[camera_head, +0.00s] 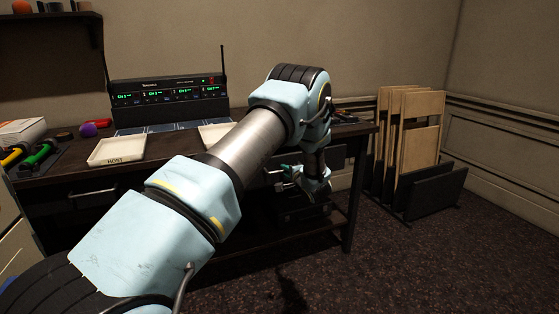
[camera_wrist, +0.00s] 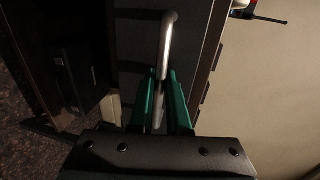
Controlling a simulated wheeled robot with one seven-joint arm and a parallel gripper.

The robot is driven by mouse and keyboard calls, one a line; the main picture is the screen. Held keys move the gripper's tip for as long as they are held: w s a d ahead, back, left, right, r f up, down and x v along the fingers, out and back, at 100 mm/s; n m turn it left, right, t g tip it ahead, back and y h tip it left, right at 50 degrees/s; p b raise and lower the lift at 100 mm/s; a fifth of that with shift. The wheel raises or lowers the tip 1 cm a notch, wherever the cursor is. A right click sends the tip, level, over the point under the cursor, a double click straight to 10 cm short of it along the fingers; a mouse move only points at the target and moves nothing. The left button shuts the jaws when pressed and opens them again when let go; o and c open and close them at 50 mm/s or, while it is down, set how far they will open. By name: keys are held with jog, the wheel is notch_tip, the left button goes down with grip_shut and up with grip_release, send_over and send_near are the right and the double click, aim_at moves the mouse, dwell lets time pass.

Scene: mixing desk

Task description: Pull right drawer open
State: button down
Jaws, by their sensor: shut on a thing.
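The right drawer (camera_head: 335,157) is under the right half of the dark desk, mostly hidden behind my arm. Its dark front fills the middle of the wrist view (camera_wrist: 136,48). A pale metal bar handle (camera_wrist: 166,42) stands out from that front. My gripper (camera_wrist: 163,92) has its two green fingers on either side of the handle, shut on it. In the head view my gripper (camera_head: 284,173) is at the drawer front, below the desktop edge. I cannot tell whether the drawer stands out from the desk.
A left drawer handle (camera_head: 93,193) shows under the desktop. A receiver unit (camera_head: 170,98) with antennas, a white tray marked HOST (camera_head: 116,151) and a purple ball (camera_head: 88,130) stand on top. Wooden panels in a rack (camera_head: 412,150) stand right of the desk. The floor at front right is clear.

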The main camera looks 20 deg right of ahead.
jog(key=f+p+v, duration=0.2)
jog(key=v, duration=0.9)
jog(key=s+f+p+v, duration=0.1)
jog(key=f+p+v, duration=0.1)
jog(key=v, duration=0.8)
jog(key=shift+s+f+p, duration=0.25)
jog(key=shift+s+p, duration=0.15)
jog(key=shift+d, duration=0.15)
jog(key=c, duration=0.9)
grip_release()
jog(key=b+v, duration=0.1)
jog(key=v, duration=0.9)
jog(key=shift+s, duration=0.35)
